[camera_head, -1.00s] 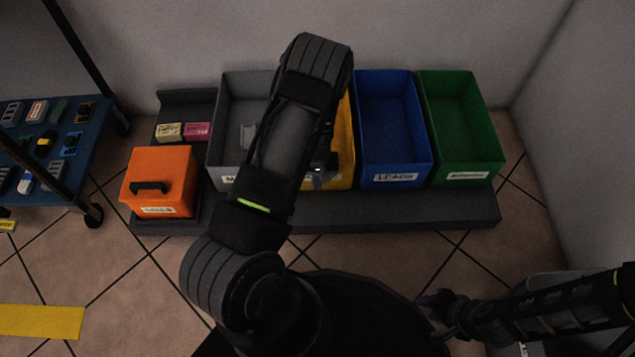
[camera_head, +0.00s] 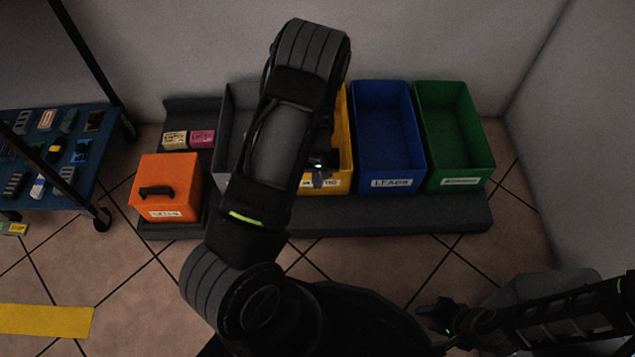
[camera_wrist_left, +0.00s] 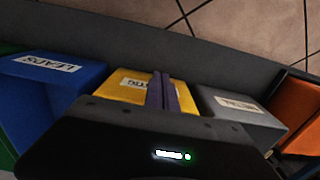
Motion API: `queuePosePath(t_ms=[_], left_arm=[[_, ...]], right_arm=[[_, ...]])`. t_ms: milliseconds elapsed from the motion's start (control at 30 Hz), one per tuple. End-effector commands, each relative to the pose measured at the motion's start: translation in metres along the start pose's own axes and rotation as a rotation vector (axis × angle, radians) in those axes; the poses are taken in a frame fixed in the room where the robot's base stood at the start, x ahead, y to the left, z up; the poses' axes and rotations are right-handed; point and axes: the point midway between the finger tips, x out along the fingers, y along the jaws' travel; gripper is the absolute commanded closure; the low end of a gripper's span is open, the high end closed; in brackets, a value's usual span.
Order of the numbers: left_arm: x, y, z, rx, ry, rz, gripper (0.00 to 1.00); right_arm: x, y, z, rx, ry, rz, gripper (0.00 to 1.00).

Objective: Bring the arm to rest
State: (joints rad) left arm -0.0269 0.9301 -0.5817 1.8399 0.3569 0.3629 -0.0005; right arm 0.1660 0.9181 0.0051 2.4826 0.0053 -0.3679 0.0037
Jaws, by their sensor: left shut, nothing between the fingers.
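My left arm crosses the middle of the head view, hiding much of the grey bin (camera_head: 228,150) and part of the yellow bin (camera_head: 340,183). My left gripper (camera_head: 320,181) shows past the arm, over the front of the yellow bin. In the left wrist view its two purple fingers (camera_wrist_left: 164,92) are together with nothing between them, in front of the yellow bin's label. My right gripper (camera_head: 434,317) is at the lower right over the floor, dark and small; its jaw opening cannot be made out.
A blue bin labelled LEADS (camera_head: 387,135) and a green bin (camera_head: 455,140) stand to the right on a dark grey platform (camera_head: 400,215). An orange box (camera_head: 167,188) with a handle stands left. A blue shelf cart (camera_head: 50,185) is far left. A wall closes the right side.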

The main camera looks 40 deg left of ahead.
Motion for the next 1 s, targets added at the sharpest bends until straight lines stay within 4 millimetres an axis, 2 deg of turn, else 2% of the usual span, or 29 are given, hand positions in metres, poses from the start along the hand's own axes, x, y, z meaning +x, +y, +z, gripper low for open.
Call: queuePosePath(t_ms=[467,600,667,767,900,1000], left_arm=[[0.001,0.000,0.000,0.000,0.002,0.000,1.00],[0.001,-0.002,-0.010,0.010,0.050,-0.006,1.00],[0.005,-0.004,-0.009,0.032,0.080,-0.014,1.00],[0.021,0.011,0.026,0.123,0.106,0.003,1.00],[0.035,0.046,0.103,0.265,0.102,0.087,1.00],[0.034,0.070,0.157,0.346,0.083,0.165,1.00]], right_arm=[[0.000,0.000,0.000,0.000,0.000,0.000,0.64],[0.000,0.000,0.000,0.000,0.001,0.000,0.64],[0.000,0.000,0.000,0.000,0.001,0.000,0.64],[0.000,0.000,0.000,0.000,0.000,0.000,0.64],[0.000,0.000,0.000,0.000,0.000,0.000,0.64],[0.000,0.000,0.000,0.000,0.000,0.000,0.64]])
